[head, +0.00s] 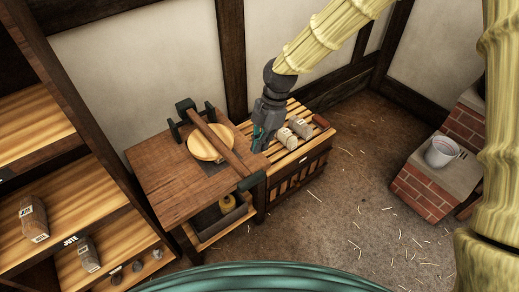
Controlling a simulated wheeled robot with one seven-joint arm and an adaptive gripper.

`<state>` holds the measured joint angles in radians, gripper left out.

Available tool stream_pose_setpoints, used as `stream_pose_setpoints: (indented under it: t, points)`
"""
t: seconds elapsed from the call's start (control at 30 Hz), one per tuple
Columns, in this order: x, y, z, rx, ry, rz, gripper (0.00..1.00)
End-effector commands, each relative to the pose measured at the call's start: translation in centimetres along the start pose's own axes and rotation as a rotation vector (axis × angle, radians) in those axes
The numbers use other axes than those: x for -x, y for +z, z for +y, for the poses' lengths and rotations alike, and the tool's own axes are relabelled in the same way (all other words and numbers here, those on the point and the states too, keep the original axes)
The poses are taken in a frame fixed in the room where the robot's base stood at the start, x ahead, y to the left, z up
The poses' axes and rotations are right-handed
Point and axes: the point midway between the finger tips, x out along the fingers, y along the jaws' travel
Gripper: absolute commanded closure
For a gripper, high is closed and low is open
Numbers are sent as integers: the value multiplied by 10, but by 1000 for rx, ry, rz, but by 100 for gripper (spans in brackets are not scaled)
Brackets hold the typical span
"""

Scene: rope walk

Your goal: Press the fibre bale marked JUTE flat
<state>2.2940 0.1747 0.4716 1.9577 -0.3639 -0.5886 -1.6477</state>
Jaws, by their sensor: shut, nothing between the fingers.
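A press stands on a wooden table, with a round pale wooden plate (203,148) and a dark wooden lever bar (222,150) lying across above it. No bale shows under the plate; the plate and bar hide what is beneath. My gripper (259,141) is shut and empty, just right of the bar, at the table's right edge; I cannot tell whether it touches anything. A brown bale (34,219) with a white tag, seemingly reading JUTE, lies on the left shelf. Another tagged bale (88,254) lies on a lower shelf beside a JUTE label (70,241).
A slatted chest (292,152) right of the table bears two pale tagged bales (292,131), their tags too small to read. A white bucket (441,151) stands on brickwork at the right. The straw-strewn floor between is clear.

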Motion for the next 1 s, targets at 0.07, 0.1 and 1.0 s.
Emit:
stream_pose_setpoints:
  t: [0.07, 0.1, 1.0]
  points:
    - [-12, -1, -1, -1, -5, 1, 100]
    - [-18, -1, -1, -1, -3, 1, 100]
    - [-120, 11, -2, -4, 0, 0, 100]
